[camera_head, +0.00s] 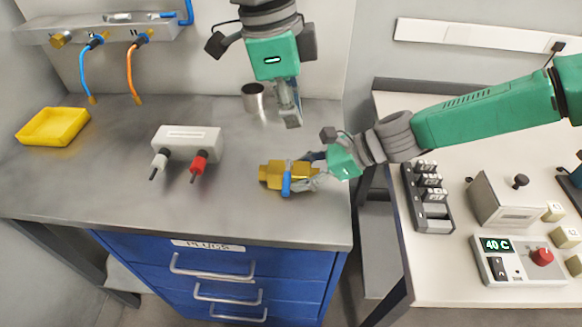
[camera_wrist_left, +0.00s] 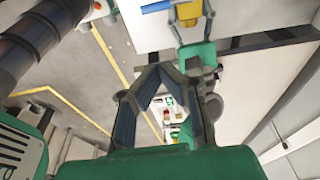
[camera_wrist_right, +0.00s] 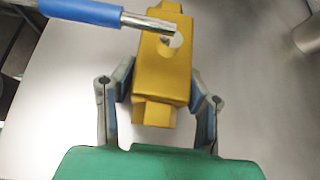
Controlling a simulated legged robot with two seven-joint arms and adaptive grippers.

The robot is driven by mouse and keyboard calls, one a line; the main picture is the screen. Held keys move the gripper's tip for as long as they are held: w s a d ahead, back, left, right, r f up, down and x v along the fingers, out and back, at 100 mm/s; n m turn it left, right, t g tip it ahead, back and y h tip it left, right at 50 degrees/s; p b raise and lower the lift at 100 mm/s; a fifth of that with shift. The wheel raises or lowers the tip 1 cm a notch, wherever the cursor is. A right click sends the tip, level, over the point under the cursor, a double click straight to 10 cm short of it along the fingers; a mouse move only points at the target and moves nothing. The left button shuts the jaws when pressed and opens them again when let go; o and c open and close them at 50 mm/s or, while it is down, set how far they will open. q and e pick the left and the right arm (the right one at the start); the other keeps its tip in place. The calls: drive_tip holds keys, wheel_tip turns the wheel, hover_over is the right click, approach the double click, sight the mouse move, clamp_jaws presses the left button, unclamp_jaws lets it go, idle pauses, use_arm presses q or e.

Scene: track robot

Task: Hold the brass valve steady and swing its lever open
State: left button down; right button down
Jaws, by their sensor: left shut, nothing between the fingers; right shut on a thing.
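The brass valve (camera_head: 271,173) is near the front right of the grey bench, with its blue-sleeved lever (camera_head: 286,184) pointing to the front edge. My right gripper (camera_head: 308,173) is shut on the valve body from the right. In the right wrist view, the fingers (camera_wrist_right: 159,90) flank the brass body (camera_wrist_right: 160,68), and the lever (camera_wrist_right: 85,12) lies crosswise to it, reaching left. My left gripper (camera_head: 291,119) is shut and empty above the bench, behind the valve and apart from it. The left wrist view shows its closed fingers (camera_wrist_left: 160,72) and the valve (camera_wrist_left: 189,13).
A grey box with white and red plugs (camera_head: 187,138) stands left of the valve. A metal cup (camera_head: 254,98) is behind, close to my left gripper. A yellow tray (camera_head: 53,127) lies far left. A second table with a controller (camera_head: 518,262) is at right.

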use_arm(q)
hover_over(284, 183)
drive_tip(key=d, duration=0.3)
wheel_tip(284, 183, down, 9)
drive_tip(key=f, duration=0.1)
drive_tip(key=a+f, duration=0.1)
drive_tip(key=f, duration=0.2)
drive_tip(key=shift+w+a+f, duration=0.1)
drive_tip(key=shift+a, duration=0.3)
drive_tip(key=shift+a+m+g, duration=0.15)
drive_tip(key=shift+a+m, duration=0.3)
drive_tip(key=shift+m, duration=0.4)
drive_tip(key=shift+a+m+g, duration=0.15)
drive_tip(key=shift+a+m, duration=0.3)
drive_tip(key=shift+m, duration=0.4)
drive_tip(key=shift+d, duration=0.1)
idle(0.8)
drive_tip(key=shift+w+d, duration=0.1)
drive_tip(key=shift+d, duration=0.6)
